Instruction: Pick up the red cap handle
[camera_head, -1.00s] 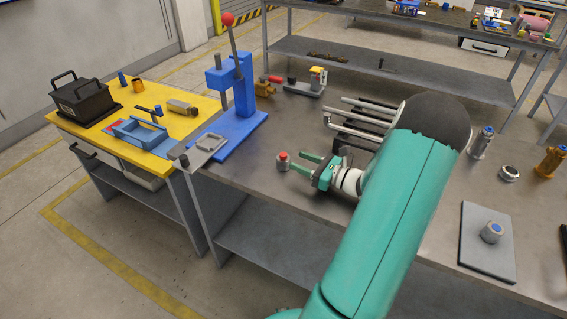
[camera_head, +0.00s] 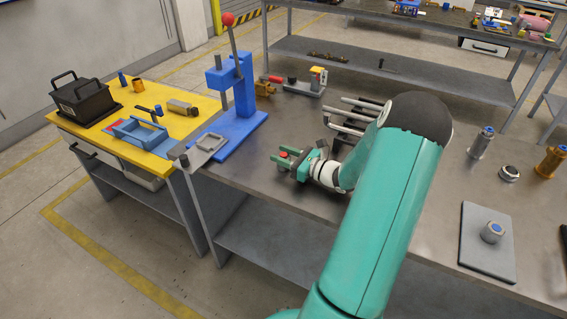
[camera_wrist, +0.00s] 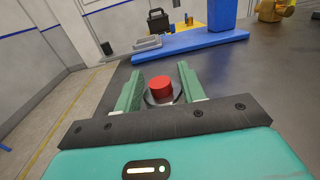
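The red cap handle (camera_wrist: 160,86) stands upright on the grey metal table, a red cap on a grey round base. In the wrist view it sits between the two green fingers of my gripper (camera_wrist: 160,92), toward their tips. A gap shows between the cap and each finger, so the gripper is open around it. In the head view my gripper (camera_head: 284,160) is low over the table, and only the red top of the handle (camera_head: 283,155) shows between the fingers; its base is mostly hidden.
A blue lever press (camera_head: 240,122) with a red ball knob stands at the table's left end, beyond the gripper. A grey fixture tray (camera_head: 207,143) lies at its foot. Grey rods (camera_head: 350,122) lie behind my arm. A grey plate (camera_head: 487,262) with a blue-topped part is at right.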

